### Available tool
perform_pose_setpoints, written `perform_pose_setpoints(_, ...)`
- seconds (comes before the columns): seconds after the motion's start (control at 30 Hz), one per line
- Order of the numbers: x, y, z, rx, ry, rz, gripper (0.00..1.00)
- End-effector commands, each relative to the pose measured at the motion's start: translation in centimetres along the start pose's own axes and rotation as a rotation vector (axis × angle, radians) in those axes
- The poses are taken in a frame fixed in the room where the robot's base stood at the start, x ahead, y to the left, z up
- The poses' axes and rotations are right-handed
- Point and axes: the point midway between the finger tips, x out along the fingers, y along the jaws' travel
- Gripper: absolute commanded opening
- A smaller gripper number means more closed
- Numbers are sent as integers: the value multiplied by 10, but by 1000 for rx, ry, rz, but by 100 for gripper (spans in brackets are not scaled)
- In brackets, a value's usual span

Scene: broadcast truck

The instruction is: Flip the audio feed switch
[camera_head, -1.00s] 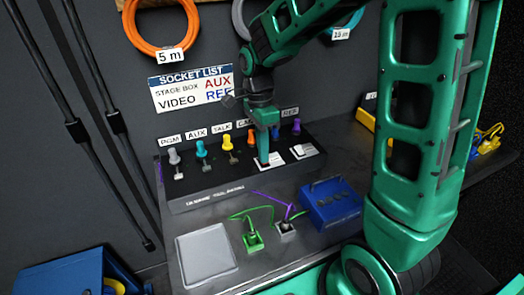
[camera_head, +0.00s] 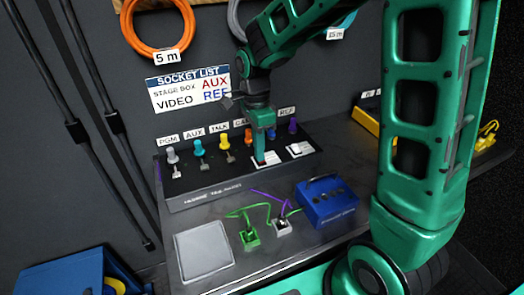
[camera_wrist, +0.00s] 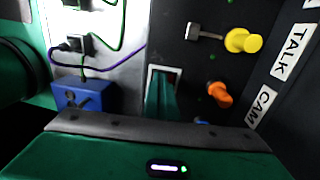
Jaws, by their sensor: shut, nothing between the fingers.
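The sloped black panel (camera_head: 215,182) carries two white-framed rocker switches at its right end. My gripper (camera_head: 261,158) is shut and empty, pointing down with its tips at the left switch (camera_head: 274,158) and hiding part of it. The right switch (camera_head: 300,150) stands clear beside it. In the wrist view my green fingertips (camera_wrist: 160,98) overlap the white-framed switch (camera_wrist: 165,69); a dark red part shows inside the frame. Contact looks likely, but I cannot tell how far the rocker is tilted. No label naming the audio feed is readable.
Coloured knobs, such as the yellow one (camera_head: 224,142), stand left of my gripper. In front are a blue box (camera_head: 328,200), green and purple cables with small connectors (camera_head: 250,238), and a grey plate (camera_head: 204,250). A socket list (camera_head: 188,90) hangs behind.

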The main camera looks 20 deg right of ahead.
Motion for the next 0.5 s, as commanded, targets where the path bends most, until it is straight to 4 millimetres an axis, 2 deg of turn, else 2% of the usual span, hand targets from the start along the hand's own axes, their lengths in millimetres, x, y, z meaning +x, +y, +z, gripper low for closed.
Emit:
perform_pose_setpoints(0.03,-1,-9,1,0,-3,-18,0)
perform_pose_setpoints(0.1,-1,-12,0,1,-4,-18,0)
perform_pose_setpoints(0.37,2,-19,-2,5,-3,-14,0)
perform_pose_setpoints(0.5,-4,-21,-3,7,-3,-15,0)
